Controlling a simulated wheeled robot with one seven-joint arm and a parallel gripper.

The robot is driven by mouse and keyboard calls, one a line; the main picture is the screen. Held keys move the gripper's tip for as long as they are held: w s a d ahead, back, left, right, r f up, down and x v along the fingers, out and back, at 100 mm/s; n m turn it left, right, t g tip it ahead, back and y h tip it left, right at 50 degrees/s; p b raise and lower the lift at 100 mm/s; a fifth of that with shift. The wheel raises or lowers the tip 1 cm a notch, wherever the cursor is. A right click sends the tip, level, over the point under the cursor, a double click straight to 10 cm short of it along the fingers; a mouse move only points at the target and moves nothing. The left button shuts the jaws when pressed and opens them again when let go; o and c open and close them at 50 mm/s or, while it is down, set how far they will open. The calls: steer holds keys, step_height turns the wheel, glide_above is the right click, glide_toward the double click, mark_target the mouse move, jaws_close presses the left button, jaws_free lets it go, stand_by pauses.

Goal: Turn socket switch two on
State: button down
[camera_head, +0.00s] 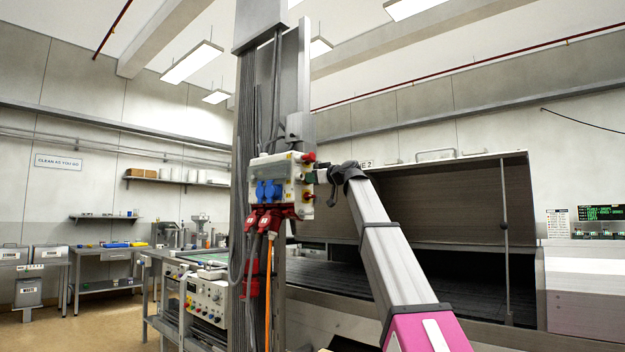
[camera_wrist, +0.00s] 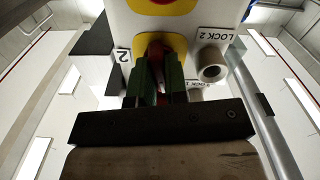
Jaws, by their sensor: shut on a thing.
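The socket box (camera_head: 291,174), white with blue sockets, is mounted on the column. Its right side carries red switches, one at the top (camera_head: 309,157) and one lower (camera_head: 309,196). My gripper (camera_head: 318,176) is at that side, between these two switches. In the wrist view my gripper (camera_wrist: 163,75) has its green-padded fingers shut on the red handle of switch two (camera_wrist: 155,50), on a yellow plate beside a "2" label (camera_wrist: 123,55). The fingers hide most of the handle, and its exact angle is hard to tell.
A round lock (camera_wrist: 212,65) labelled "LOCK 2" sits close to the right of the fingers. Red plugs (camera_head: 262,219) and hanging cables are below the box. The large dryer hood (camera_head: 450,205) stands open behind my arm.

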steer(key=shift+f+m, duration=0.1)
steer(key=shift+m, duration=1)
steer(key=c, duration=1.1)
jaws_free()
steer(key=shift+c, duration=0.2)
steer(key=shift+s+d, duration=0.1)
steer(key=shift+d, duration=0.05)
steer(key=v, duration=1)
steer(key=shift+s+d, duration=0.2)
